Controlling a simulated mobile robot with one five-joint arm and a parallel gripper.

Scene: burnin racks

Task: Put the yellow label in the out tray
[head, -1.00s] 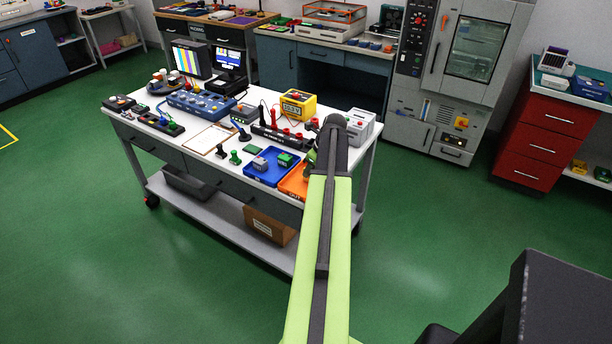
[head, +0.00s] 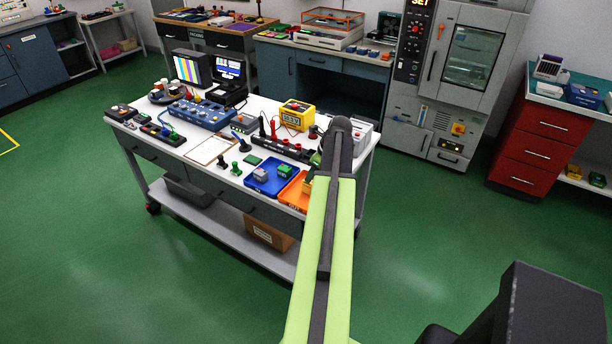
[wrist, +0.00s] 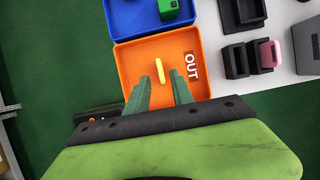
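The yellow label (wrist: 159,71) shows in the wrist view as a narrow yellow strip over the floor of the orange out tray (wrist: 128,64), left of its white OUT lettering. My gripper (wrist: 160,78) has its two green fingers apart, one on each side of the label, with orange showing between each finger and the label. I cannot tell whether the label lies flat or stands on edge. In the head view the out tray (head: 291,196) is at the table's front right, partly hidden by my arm.
A blue tray (head: 258,184) with a grey and a green piece adjoins the out tray. Dark holders (wrist: 236,62), one with a pink piece, stand to the right in the wrist view. The table (head: 180,155) also carries a clipboard, instruments and a yellow meter (head: 297,114). Green floor lies in front.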

